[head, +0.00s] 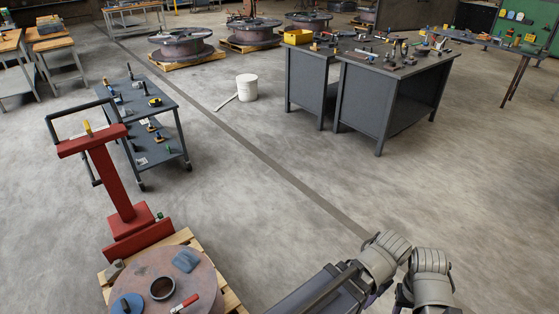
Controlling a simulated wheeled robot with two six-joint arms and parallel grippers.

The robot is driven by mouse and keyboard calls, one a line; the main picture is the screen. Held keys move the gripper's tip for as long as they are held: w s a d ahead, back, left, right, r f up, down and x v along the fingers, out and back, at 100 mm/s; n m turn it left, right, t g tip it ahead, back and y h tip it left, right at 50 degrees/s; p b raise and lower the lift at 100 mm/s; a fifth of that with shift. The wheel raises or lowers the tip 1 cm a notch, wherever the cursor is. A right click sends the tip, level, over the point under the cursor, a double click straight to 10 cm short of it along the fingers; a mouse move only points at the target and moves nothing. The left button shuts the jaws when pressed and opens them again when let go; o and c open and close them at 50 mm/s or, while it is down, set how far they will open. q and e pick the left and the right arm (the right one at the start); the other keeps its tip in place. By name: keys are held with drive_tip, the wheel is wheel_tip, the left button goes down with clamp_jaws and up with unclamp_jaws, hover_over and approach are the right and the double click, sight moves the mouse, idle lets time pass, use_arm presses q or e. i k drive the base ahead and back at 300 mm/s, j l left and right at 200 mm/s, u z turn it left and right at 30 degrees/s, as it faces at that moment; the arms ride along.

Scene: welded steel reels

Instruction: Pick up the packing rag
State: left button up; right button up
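A blue-grey folded piece that looks like the packing rag (186,261) lies flat on the upper right part of the round reel top (205,275) at the bottom left of the head view. Nothing covers it. Parts of my arms show at the bottom right, well to the right of the reel. I see no gripper fingers in the view.
On the reel top, a dark ring (162,288), a red-and-white marker-like item (185,303) and a blue disc (127,304) lie near the rag. A red stand (118,185) rises behind it. A grey cart (160,135) stands farther back.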

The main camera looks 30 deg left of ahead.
sight(184, 261)
drive_tip(key=i+u, duration=0.35)
drive_tip(key=i, duration=0.35)
drive_tip(key=i+l+u, duration=0.3)
drive_tip(key=i, duration=0.35)
drive_tip(key=i+u, duration=0.3)
drive_tip(key=u, duration=0.15)
drive_tip(key=i+u, duration=0.3)
drive_tip(key=u, duration=0.2)
drive_tip(key=i+l+u, duration=0.15)
drive_tip(key=u, duration=0.3)
drive_tip(key=i+l+u, duration=0.15)
drive_tip(key=i+u, duration=0.15)
drive_tip(key=u, duration=0.15)
drive_tip(key=i+l+u, duration=0.25)
drive_tip(key=u, duration=0.25)
drive_tip(key=i+l+u, duration=0.3)
drive_tip(key=u, duration=0.15)
